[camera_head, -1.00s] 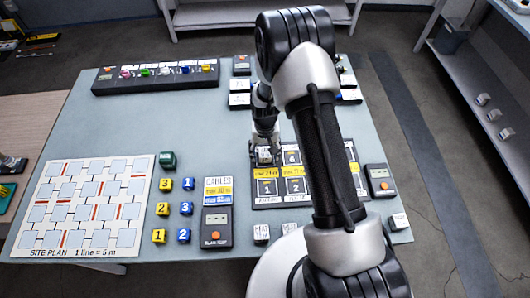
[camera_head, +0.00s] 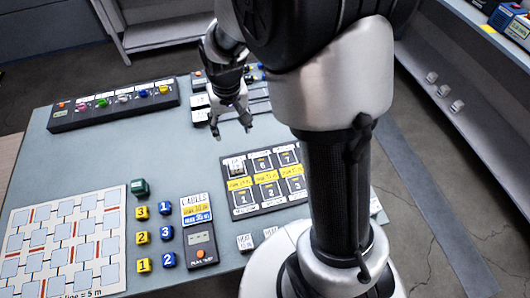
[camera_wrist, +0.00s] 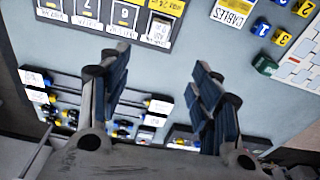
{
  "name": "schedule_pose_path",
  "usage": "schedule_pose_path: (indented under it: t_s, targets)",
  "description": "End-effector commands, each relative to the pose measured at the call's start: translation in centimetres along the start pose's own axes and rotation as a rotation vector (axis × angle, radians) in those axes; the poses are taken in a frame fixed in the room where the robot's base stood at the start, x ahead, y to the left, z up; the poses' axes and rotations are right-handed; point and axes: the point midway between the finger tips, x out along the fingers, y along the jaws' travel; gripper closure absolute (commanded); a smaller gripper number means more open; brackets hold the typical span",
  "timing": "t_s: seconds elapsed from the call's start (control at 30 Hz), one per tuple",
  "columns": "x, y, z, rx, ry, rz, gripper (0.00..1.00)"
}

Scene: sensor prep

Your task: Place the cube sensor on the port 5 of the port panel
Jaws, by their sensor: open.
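The port panel (camera_head: 250,207) is a dark board on the table with numbered ports: 1, 2 and 3 in the near row, 6 and 7 in the far row. A small pale cube sensor (camera_head: 237,169) sits in the far row's left port, beside port 6, and covers that port's number. It also shows near the top of the wrist view (camera_wrist: 160,30). My gripper (camera_head: 234,133) is open and empty, above the table behind the panel and apart from the cube. Its two spread fingers also show in the wrist view (camera_wrist: 160,62). My arm hides the panel's right side.
Two white cubes (camera_head: 244,242) stand in front of the panel. A cable tester (camera_head: 200,245), numbered yellow and blue cubes (camera_head: 166,232) and a site plan (camera_head: 60,240) lie left. A connector rack (camera_head: 115,104) stands at back left. The table's middle is clear.

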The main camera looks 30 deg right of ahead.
Motion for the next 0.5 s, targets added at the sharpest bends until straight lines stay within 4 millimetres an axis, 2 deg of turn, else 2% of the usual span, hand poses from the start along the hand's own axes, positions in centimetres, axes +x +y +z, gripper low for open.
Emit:
schedule_pose_path:
  t_s: [0.03, 0.2, 0.33, 0.5]
  targets:
    - [-3.0, 0.1, 1.0, -0.009, 0.032, -0.004, 0.42]
    - [-10.3, 0.8, 5.5, -0.046, 0.107, -0.012, 0.42]
    - [-14.4, 1.4, 9.8, -0.074, 0.165, -0.016, 0.42]
    - [-17.4, 2.2, 15.5, -0.108, 0.236, -0.019, 0.42]
